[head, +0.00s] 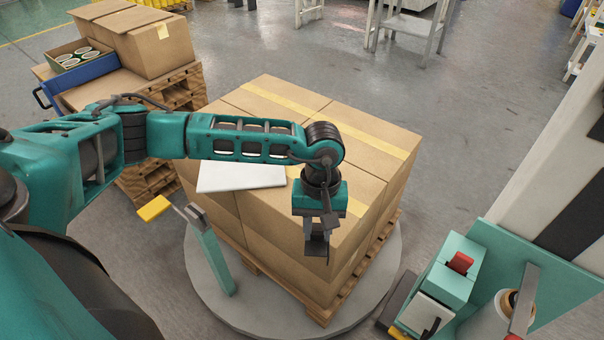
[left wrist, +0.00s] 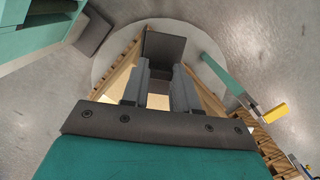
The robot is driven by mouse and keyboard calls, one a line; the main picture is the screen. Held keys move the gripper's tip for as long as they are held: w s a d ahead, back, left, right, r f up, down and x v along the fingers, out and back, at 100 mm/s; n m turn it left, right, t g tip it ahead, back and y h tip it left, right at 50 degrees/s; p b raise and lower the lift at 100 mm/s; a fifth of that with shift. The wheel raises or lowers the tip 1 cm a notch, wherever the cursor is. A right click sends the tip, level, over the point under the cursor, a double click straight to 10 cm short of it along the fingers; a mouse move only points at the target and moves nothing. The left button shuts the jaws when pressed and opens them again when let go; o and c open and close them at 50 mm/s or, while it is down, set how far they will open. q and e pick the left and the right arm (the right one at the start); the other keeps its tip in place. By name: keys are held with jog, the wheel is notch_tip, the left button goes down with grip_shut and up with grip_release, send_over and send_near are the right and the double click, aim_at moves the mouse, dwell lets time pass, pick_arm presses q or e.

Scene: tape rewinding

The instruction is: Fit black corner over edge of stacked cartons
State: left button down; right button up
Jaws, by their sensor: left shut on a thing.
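The stacked cartons (head: 370,140) stand on a wooden pallet (head: 318,313) in the middle of the head view, with yellowish tape across the top. My left gripper (head: 318,226) points down near the stack's near corner. It is shut on the black corner (head: 317,248), a small dark angled piece. In the left wrist view the black corner (left wrist: 164,46) sits beyond the two fingers (left wrist: 160,88), above the pallet's corner. I cannot tell whether it touches the carton edge. My arm hides part of the stack's top. My right gripper is not in view.
A round grey turntable (head: 200,275) carries the pallet. A white sheet (head: 241,177) lies on the cartons. A teal machine (head: 448,270) stands at the lower right. Another loaded pallet (head: 180,92) is at the upper left.

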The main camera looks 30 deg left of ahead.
aim_at(319, 226)
pick_arm(q)
jog(key=w+n, duration=0.1)
jog(key=n, duration=0.1)
jog(key=w+a+n, duration=0.1)
jog(key=n, duration=0.5)
jog(key=shift+w+a+t+h, duration=0.3)
jog(key=shift+w+h, duration=0.1)
jog(key=w+a+m+y+b, duration=0.1)
jog(key=w+a+m+b, duration=0.2)
jog(key=m, duration=1.4)
jog(key=w+a+m+y, duration=0.2)
jog(key=w+a+m, duration=0.3)
jog(key=m, duration=1.1)
jog(key=shift+t, duration=0.3)
jog(key=f+b, duration=0.1)
jog(key=s+f+b, duration=0.1)
jog(key=f+b, duration=0.3)
jog(key=shift+s+a+f, duration=0.15)
jog(key=shift+a+f, duration=0.05)
jog(key=shift+a, duration=0.2)
jog(key=shift+f+b, duration=0.35)
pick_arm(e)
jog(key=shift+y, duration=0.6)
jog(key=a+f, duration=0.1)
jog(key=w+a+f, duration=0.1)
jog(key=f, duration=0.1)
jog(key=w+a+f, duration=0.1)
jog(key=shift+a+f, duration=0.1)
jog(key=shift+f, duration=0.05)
